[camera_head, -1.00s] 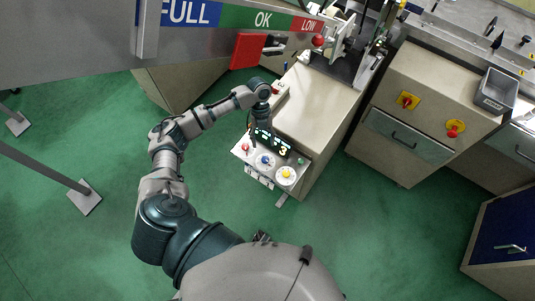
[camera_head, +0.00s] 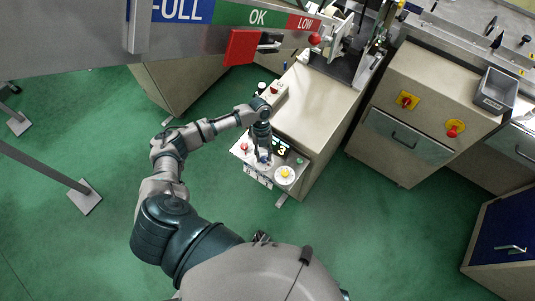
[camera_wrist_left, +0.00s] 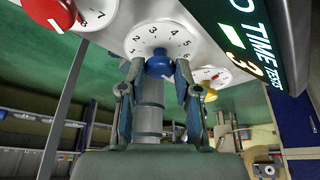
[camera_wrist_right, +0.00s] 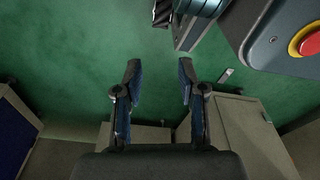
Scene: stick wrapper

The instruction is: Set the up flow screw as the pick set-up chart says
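A control panel (camera_head: 257,174) on the cabinet's front carries a red, a blue and a yellow knob on numbered white dials. My left gripper (camera_head: 264,154) hangs over the blue knob. In the left wrist view the blue knob (camera_wrist_left: 159,65) stands between the fingertips of my left gripper (camera_wrist_left: 160,72), which are spread about it; firm contact is not visible. The red knob (camera_wrist_left: 50,12) is at upper left, the yellow knob (camera_wrist_left: 210,95) at right. A display (camera_wrist_left: 262,40) reads TIME, with a yellow 3. My right gripper (camera_wrist_right: 158,72) is open and empty. No screw label or set-up chart is legible.
A level bar (camera_head: 257,17) marked FULL, OK and LOW crosses the upper left, with a red flag (camera_head: 242,46). Beige cabinets (camera_head: 320,110) stand at the centre and right. A grey bin (camera_head: 495,90) sits at right.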

